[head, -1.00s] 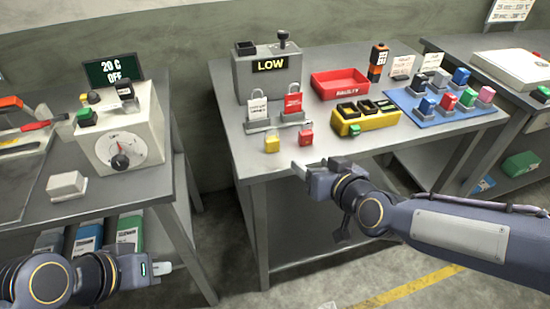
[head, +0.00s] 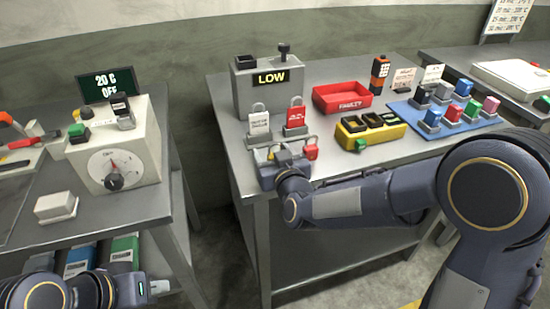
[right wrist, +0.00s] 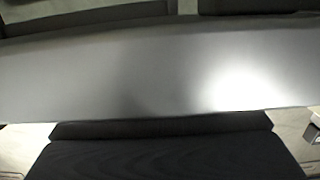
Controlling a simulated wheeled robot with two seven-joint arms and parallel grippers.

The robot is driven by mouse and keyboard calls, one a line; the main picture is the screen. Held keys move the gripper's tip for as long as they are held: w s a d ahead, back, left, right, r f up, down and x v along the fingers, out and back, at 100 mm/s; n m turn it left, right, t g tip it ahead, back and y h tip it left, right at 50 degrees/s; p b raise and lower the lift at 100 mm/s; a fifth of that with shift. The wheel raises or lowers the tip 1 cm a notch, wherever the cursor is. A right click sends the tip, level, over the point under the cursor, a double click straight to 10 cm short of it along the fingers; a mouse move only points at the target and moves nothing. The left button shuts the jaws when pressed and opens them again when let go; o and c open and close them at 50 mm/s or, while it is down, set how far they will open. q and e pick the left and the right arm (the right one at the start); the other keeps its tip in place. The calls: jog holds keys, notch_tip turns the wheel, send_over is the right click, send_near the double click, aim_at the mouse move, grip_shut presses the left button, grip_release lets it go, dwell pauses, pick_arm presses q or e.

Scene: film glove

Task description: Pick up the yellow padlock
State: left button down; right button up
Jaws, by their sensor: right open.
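The yellow padlock is mostly or wholly hidden in the head view, behind my right gripper at the front left of the middle table (head: 225,120). My right gripper (head: 284,153) is open there, low over the tabletop. I cannot tell whether its fingers are around the padlock or touch it. A small red padlock (head: 311,152) shows just beside the gripper's right side. The right wrist view shows a bare grey surface (right wrist: 120,75) and no padlock. My left gripper (head: 158,287) is at the bottom left, away from the middle table; its jaws are unclear.
Behind the right gripper stand a grey LOW box (head: 246,95) and tagged white (head: 259,124) and red (head: 296,118) padlocks. The left bench holds a dial box (head: 145,150).

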jog(key=shift+c, duration=0.5)
jog(key=c, duration=0.9)
jog(key=shift+c, duration=0.5)
jog(key=shift+r, duration=0.15)
